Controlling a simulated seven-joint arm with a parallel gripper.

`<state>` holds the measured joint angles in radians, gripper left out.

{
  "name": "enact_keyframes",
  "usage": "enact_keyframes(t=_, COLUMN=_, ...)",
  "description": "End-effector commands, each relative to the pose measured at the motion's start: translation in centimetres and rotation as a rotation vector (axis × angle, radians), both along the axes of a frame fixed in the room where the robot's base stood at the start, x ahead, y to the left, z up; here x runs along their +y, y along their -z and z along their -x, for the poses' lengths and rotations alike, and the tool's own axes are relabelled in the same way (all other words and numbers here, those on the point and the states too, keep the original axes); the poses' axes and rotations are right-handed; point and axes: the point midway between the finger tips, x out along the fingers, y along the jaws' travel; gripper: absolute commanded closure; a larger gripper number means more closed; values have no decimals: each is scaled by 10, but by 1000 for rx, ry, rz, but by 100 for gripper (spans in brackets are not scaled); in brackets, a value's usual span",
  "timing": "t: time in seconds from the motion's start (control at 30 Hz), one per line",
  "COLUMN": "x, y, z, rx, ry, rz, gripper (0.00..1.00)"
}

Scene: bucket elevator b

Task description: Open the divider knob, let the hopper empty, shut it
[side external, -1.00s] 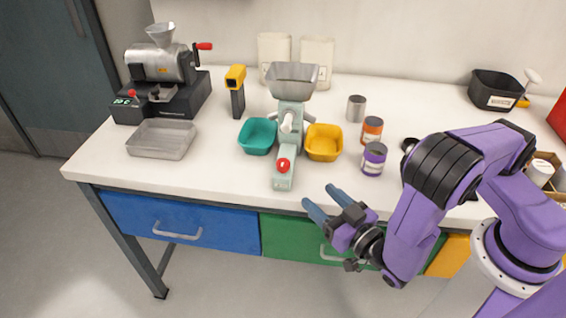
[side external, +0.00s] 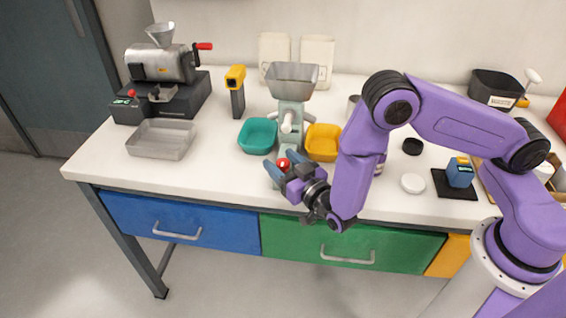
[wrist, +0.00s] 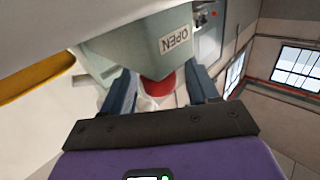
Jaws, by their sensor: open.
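The divider stand is a pale green device (side external: 289,119) with a metal hopper (side external: 292,77) on top. What is in the hopper cannot be made out.
A metal tray (side external: 161,139) and a grinder machine (side external: 160,75) stand at the left. A yellow-headed scanner (side external: 236,88) stands behind the teal bin. A white lid (side external: 412,184) and a blue device on a black pad (side external: 459,174) lie at the right. My arm covers the jars.

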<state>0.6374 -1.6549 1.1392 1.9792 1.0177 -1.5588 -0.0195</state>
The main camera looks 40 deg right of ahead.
Motion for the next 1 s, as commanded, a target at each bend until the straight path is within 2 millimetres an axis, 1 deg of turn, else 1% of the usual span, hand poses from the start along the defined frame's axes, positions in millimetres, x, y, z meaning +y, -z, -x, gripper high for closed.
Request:
enact_keyframes(t=0.23, x=0, y=0, z=-1, rx=0, ry=0, rz=0, gripper=41)
enact_keyframes(t=0.27, x=0, y=0, z=-1, rx=0, ry=0, rz=0, gripper=50)
enact_keyframes(t=0.3, x=0, y=0, z=-1, rx=0, ry=0, rz=0, gripper=63)
enact_keyframes(t=0.37, x=0, y=0, z=-1, rx=0, ry=0, rz=0, gripper=83)
enact_keyframes(t=0.4, x=0, y=0, z=0, rx=0, ry=0, rz=0, gripper=90)
enact_keyframes(t=0.73, x=1, y=0, z=0, rx=0, ry=34, rz=0, gripper=90)
enact_keyframes(t=0.87, x=2, y=0, z=0, rx=0, ry=92, rz=0, gripper=90)
enact_keyframes(t=1.0, x=2, y=0, z=0, rx=0, ry=191, rz=-1, gripper=90)
